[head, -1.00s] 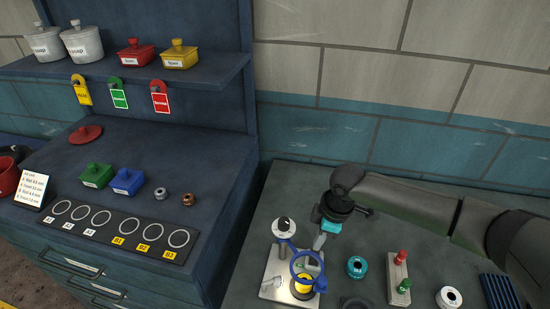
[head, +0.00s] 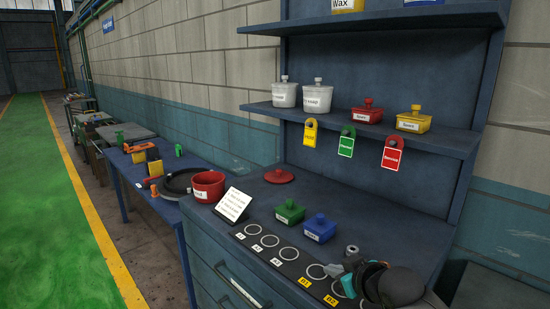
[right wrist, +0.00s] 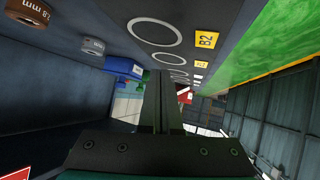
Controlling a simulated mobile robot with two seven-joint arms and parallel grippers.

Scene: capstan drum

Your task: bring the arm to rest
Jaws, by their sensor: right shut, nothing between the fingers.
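My right gripper (head: 333,269) is at the lower right of the head view, over the right part of the dark mat with rings (head: 283,262). Its dark wrist hides the right end of the mat. In the right wrist view its two fingers (right wrist: 160,100) are together with nothing between them, pointing along the row of rings. I cannot tell its exact height above the bench. My left gripper is not in view. The capstan drum is not recognisable in the current views.
A blue lidded box (head: 319,229), a green lidded box (head: 290,212) and a grey nut (head: 351,251) sit behind the mat. A brown nut (right wrist: 30,12) shows in the wrist view. A card (head: 232,205) and red pot (head: 208,186) stand left. Shelves rise behind.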

